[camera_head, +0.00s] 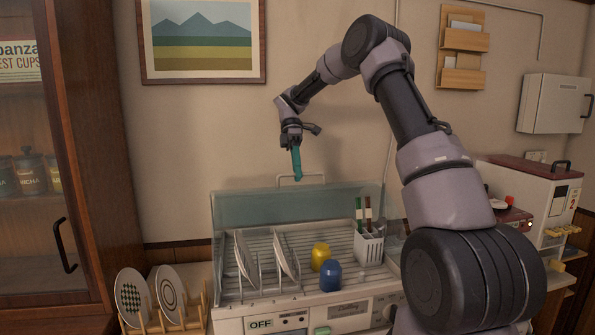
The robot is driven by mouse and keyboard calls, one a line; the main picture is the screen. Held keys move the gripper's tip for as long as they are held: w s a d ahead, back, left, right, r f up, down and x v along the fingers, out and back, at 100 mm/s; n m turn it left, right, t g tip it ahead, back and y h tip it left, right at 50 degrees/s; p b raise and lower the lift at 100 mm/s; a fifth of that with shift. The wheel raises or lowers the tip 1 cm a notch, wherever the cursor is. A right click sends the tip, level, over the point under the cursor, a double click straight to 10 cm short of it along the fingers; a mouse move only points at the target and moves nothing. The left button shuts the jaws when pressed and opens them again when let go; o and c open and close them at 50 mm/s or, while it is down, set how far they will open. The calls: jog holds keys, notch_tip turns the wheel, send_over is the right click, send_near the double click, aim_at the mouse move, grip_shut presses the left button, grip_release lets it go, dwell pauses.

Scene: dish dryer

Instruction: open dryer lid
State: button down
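The dish dryer (228,313) stands on the counter at the centre. Its clear, bluish lid (245,207) appears raised at the back, leaving the rack inside in view from the front. The lid's pale handle (281,181) is at the panel's top edge. My gripper (297,172) points down, with its teal fingers just above or at the handle. I cannot tell whether they touch it. The fingers overlap in this view, so their opening is hidden.
In the dryer are white plates (287,257), a yellow cup (320,256), a blue cup (330,276) and a cutlery holder (368,249). A wooden plate rack (190,322) stands at left. A red-topped machine (525,190) is at right. A picture (203,40) hangs behind.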

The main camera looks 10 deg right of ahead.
jog(key=shift+w+d, duration=0.2)
jog(key=shift+w, duration=0.1)
jog(key=c, duration=1.1)
grip_release()
jog(key=shift+o, duration=1.1)
jog(key=shift+w+f, duration=0.1)
jog(key=shift+w, duration=0.15)
jog(key=shift+s+a, duration=0.1)
jog(key=shift+r, duration=0.25)
notch_tip(320, 180, up, 10)
jog(key=shift+f, duration=0.2)
